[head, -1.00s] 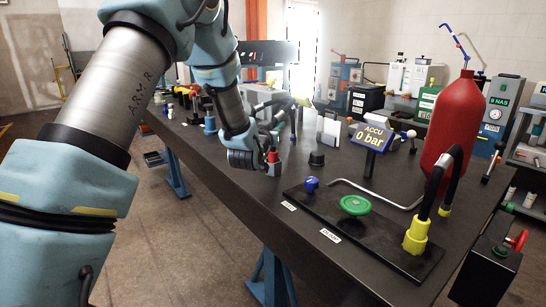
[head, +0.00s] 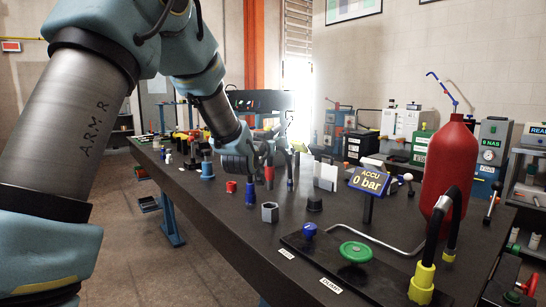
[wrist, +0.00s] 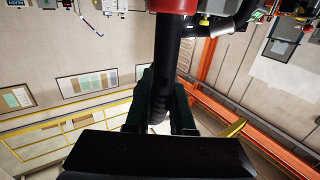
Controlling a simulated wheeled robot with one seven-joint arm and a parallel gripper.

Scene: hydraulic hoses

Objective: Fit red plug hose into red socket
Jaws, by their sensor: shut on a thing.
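My gripper (head: 268,156) is shut on the hose of the red plug (head: 269,174), which hangs below it above the bench. In the wrist view my dark fingers (wrist: 160,105) close around the black hose (wrist: 166,60), with the red plug (wrist: 173,5) at the top edge. The grey hexagonal holder (head: 270,212) stands on the bench below the plug, apart from it, its opening empty. A short red piece (head: 231,187) stands left of the holder; I cannot tell whether it is the red socket.
A blue piece (head: 250,192) stands between the red piece and holder. A black base plate (head: 320,254) with a green handwheel (head: 356,251) lies at the right. The ACCU display (head: 369,181) and red cylinder (head: 448,165) stand behind. The bench's front left is clear.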

